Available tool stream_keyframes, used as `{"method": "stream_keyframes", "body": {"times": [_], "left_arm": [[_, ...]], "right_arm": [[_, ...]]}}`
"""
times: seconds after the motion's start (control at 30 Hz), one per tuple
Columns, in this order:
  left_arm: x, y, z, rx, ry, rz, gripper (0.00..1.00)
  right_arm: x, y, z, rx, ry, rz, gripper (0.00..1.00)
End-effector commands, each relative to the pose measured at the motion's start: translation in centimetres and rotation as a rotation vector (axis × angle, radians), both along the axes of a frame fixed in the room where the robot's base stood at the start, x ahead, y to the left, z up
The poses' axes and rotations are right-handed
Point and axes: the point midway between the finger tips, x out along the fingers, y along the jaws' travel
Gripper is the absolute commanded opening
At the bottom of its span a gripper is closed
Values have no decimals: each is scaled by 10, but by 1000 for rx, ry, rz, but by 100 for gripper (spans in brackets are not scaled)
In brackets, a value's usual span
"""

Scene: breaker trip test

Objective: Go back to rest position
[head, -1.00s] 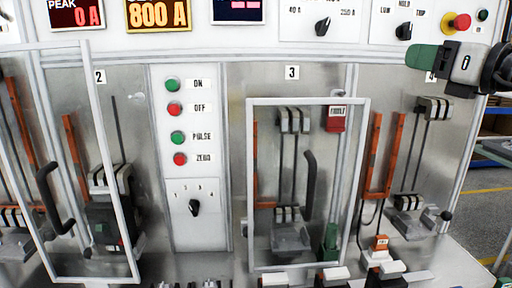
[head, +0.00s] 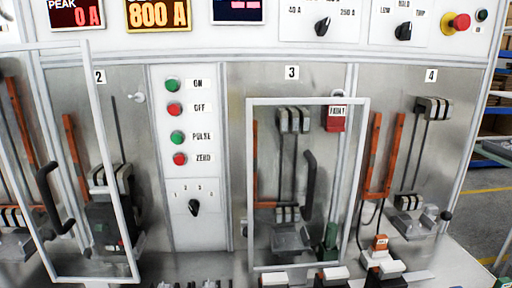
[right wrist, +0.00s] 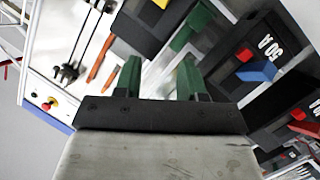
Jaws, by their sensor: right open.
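My right gripper (right wrist: 158,80) shows in the right wrist view, its two green fingers apart with nothing held between them. It is out of the head view. My left gripper is in neither current view. The breaker test panel fills the head view, with bay 3 behind a white-framed door (head: 364,180) and bay 4 (head: 430,75) at the right. A red tag (head: 336,115) hangs inside the bay 3 frame. The selector knob (head: 194,206) sits below the ON, OFF, PULSE and ZERO buttons.
A red emergency button (head: 461,22) is at the top right. The current display (head: 157,14) reads 800 A. In the right wrist view, dark breakers with a blue lever (right wrist: 256,71) and a red button (right wrist: 244,55) lie to the right of the fingers. Open floor (head: 485,210) shows at the right.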

Motion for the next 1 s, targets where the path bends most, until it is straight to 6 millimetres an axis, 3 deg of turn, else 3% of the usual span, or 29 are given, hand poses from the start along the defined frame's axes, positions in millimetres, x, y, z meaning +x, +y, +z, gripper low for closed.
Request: {"method": "stream_keyframes", "body": {"times": [0.03, 0.1, 0.2, 0.4, 0.57, 0.87, 1.0], "left_arm": [[0, 0, 0, 0, -1, 0, 43], [1, 0, 0, 0, -1, 0, 43], [1, 0, 0, 0, -1, 0, 43], [1, 0, 0, 0, -1, 0, 43], [1, 0, 0, 0, -1, 0, 43], [0, 0, 0, 0, -1, 0, 43], [0, 0, 0, 0, -1, 0, 43]], "right_arm": [[-23, 3, -30, 69, 128, -18, 40], [-51, 8, -62, 148, 285, -36, 40], [-90, 17, -95, 235, 469, -51, 40], [-156, 34, -132, 359, 757, -61, 40], [-206, 48, -148, 439, 955, -58, 40], [-190, 51, -229, 436, 999, -63, 40], [-188, 52, -280, 433, 1019, -66, 40]]}}
